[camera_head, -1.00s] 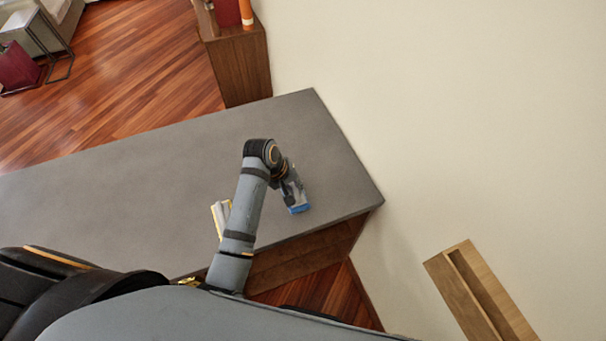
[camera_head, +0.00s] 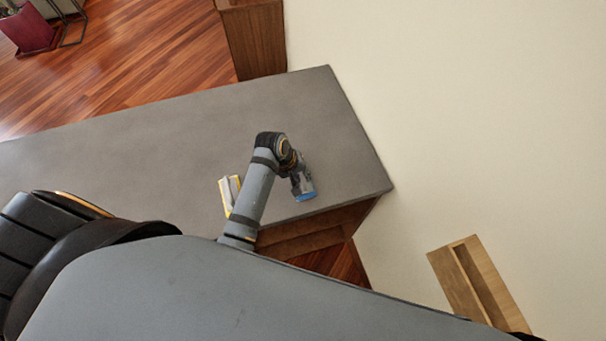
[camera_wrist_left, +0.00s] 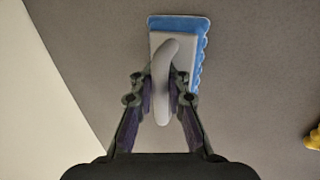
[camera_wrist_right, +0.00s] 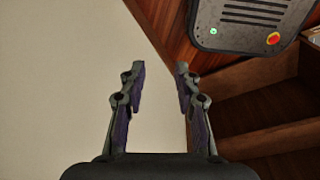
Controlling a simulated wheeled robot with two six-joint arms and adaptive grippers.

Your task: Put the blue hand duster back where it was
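The blue hand duster (camera_head: 306,197) is at the grey tabletop's near right part, under my left gripper (camera_head: 298,180). In the left wrist view the duster (camera_wrist_left: 203,52) has a blue fringed pad, a white back and a pale curved handle. My left gripper (camera_wrist_left: 162,88) has its fingers on either side of that handle and looks shut on it. Whether the duster touches the table or hangs just above it, I cannot tell. My right gripper (camera_wrist_right: 160,72) is open and empty, beside a pale wall. It is not seen in the head view.
A yellow-edged grey-white item (camera_head: 228,194) lies on the grey table (camera_head: 150,150), partly behind my left arm. A wooden wall shelf (camera_head: 468,280) is at lower right. A wooden cabinet (camera_head: 254,40) stands beyond the table. The table's left and middle are clear.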

